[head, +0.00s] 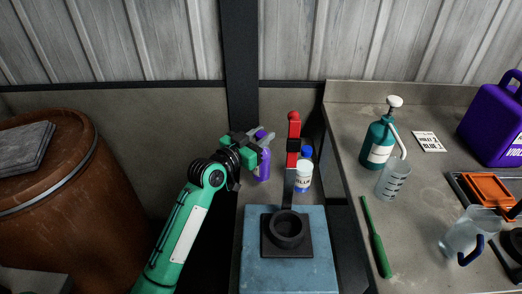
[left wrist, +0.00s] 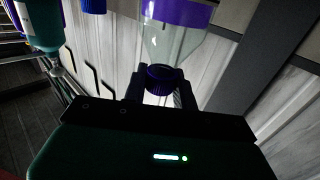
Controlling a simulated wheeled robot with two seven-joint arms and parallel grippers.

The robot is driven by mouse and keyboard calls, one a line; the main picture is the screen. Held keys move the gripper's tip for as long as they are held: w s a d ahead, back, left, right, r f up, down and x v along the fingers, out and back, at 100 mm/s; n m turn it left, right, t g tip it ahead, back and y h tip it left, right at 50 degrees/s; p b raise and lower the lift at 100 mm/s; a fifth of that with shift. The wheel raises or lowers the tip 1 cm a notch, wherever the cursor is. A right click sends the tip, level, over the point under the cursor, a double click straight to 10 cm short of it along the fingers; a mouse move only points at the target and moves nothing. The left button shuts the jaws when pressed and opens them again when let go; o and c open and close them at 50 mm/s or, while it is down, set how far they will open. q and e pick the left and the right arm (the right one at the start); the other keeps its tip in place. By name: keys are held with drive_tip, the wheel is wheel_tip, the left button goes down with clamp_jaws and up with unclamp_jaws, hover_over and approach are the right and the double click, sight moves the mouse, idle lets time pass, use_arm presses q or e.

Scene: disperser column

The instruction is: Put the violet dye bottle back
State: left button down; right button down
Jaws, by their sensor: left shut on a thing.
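The violet dye bottle (head: 263,167) is at the head view's middle, left of the red-topped upright. My left gripper (head: 255,148) is at its top. In the left wrist view, the jaws (left wrist: 160,88) are shut on the dark violet cap or neck of a clear bottle with a violet band (left wrist: 180,14). Whether the bottle's base touches the narrow bench is hidden from me. My right gripper is not in view.
A red-topped upright (head: 293,140) and a white bottle with a blue cap (head: 304,177) stand close right of the violet bottle. In front is a black ring holder (head: 285,232) on a blue block (head: 262,275). A teal pump bottle (head: 378,145) and beaker (head: 393,180) stand on the right bench.

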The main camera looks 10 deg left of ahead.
use_arm(q)
wheel_tip(320, 180, down, 5)
drive_tip(key=shift+r+b, duration=0.1)
drive_tip(key=shift+b, duration=0.2)
drive_tip(key=c, duration=1.2)
unclamp_jaws()
drive_tip(key=shift+o, duration=0.5)
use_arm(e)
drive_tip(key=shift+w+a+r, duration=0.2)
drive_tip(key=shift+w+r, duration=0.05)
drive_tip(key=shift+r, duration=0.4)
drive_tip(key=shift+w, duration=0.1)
use_arm(q)
drive_tip(key=v, duration=0.7)
drive_tip(key=shift+s+b, duration=0.25)
drive_tip(key=shift+b, duration=0.05)
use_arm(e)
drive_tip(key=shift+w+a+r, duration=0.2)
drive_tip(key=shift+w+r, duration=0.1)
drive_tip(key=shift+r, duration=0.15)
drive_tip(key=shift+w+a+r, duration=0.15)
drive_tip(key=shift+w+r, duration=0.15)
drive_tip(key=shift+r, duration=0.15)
